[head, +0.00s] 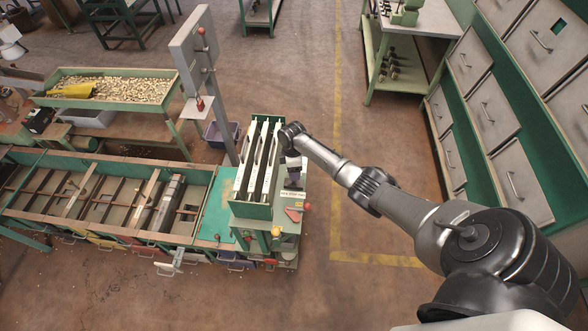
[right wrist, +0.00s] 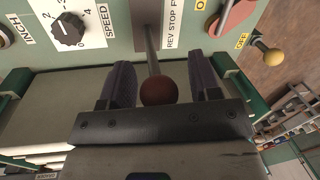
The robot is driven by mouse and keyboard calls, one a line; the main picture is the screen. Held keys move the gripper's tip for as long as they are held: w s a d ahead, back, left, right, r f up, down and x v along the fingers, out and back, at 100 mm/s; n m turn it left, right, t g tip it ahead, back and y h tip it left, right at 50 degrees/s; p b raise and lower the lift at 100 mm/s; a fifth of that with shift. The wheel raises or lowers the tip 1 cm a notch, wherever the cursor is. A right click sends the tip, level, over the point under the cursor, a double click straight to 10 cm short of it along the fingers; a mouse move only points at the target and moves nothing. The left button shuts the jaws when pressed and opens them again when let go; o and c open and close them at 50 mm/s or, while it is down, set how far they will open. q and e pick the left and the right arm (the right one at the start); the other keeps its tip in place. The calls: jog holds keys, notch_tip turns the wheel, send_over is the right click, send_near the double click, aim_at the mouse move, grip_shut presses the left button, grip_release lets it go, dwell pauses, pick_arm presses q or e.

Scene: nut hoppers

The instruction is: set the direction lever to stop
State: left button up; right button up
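The direction lever (right wrist: 153,50) is a thin metal rod with a dark red ball knob (right wrist: 159,90), beside a label (right wrist: 172,24) of which "REV STOP" can be read. The knob lies between the two fingers of my right gripper (right wrist: 161,70), with a visible gap on each side, so the gripper is open around it. In the head view my right gripper (head: 293,177) is over the end of the green machine (head: 224,190) and hides the lever there. The label (head: 292,194) shows just below it. My left gripper is not in view.
A speed dial (right wrist: 68,31) is left of the lever. A red plate (right wrist: 234,14) and a yellow ball knob (right wrist: 267,49) are right of it. In the head view, a long hopper table (head: 120,240) stands left; open floor (head: 385,225) lies to the right.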

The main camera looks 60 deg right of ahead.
jog(key=shift+d+r, duration=0.1)
jog(key=shift+r, duration=0.2)
notch_tip(320, 180, up, 13)
jog(key=w+d, duration=0.1)
jog(key=shift+w+d, duration=0.2)
jog(key=shift+w, duration=0.05)
dwell(0.8)
